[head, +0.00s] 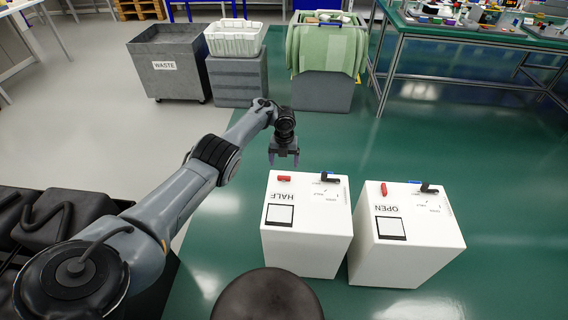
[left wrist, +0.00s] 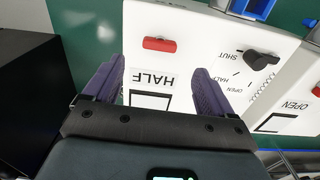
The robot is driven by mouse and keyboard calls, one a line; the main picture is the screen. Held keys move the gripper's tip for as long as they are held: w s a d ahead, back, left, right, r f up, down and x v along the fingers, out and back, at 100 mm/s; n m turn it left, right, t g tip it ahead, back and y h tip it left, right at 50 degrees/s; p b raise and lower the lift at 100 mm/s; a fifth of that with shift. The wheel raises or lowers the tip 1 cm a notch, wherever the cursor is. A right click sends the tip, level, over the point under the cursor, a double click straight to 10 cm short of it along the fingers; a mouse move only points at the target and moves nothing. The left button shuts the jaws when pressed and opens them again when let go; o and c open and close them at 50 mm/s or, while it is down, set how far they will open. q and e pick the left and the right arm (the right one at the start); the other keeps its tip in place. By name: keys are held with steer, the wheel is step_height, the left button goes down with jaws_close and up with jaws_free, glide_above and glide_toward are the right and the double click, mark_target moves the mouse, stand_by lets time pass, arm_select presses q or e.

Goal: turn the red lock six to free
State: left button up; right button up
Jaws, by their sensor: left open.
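Two white cabinets stand side by side, the left one (head: 300,240) labelled HALF and the right one (head: 405,255) labelled OPEN. Each has a red lock on its top: the left lock (head: 284,178) lies crosswise, the right lock (head: 384,189) points lengthwise. I cannot read which is lock six. My left gripper (head: 284,160) is open and empty, just beyond the left cabinet's back edge in the head view. In the left wrist view the left cabinet's red lock (left wrist: 159,44) shows ahead, between the lines of the spread fingers, apart from them. My right gripper is out of view.
A black knob (head: 330,178) with SHUT, HALF and OPEN marks sits right of the left lock; another (head: 428,189) is on the right cabinet. Blue parts stand at the back edges. A narrow gap separates the cabinets. A waste bin (head: 170,75) stands far back.

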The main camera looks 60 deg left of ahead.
arm_select(q)
step_height(320, 180, up, 2)
steer(key=shift+r+p, duration=0.15)
steer(key=shift+p, duration=0.25)
